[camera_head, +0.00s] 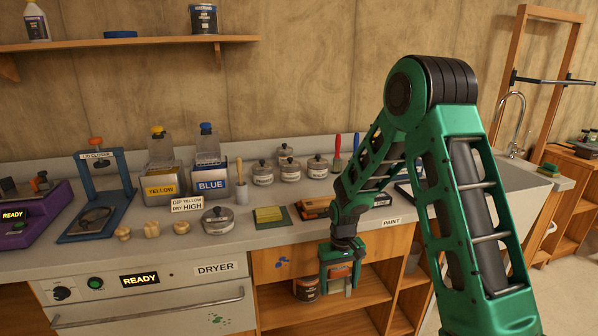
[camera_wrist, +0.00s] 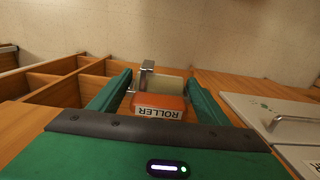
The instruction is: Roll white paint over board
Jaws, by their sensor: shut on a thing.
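My gripper (camera_head: 338,272) is shut on the paint roller, in front of the counter's front edge and above the open shelves. In the wrist view my gripper's green fingers (camera_wrist: 158,88) stand on both sides of the roller's orange block (camera_wrist: 160,106), labelled ROLLER. The roller's pale sleeve (camera_wrist: 168,84) and metal bracket lie beyond it. The orange part also shows in the head view (camera_head: 340,271). A PAINT label (camera_head: 391,222) is on the counter's front edge at right. My arm hides much of the counter behind it. I cannot make out the board or white paint for certain.
A DRYER drawer (camera_head: 160,290) is below at left. Open wooden shelves (camera_head: 325,305) with a can lie below the gripper. A sink is at right.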

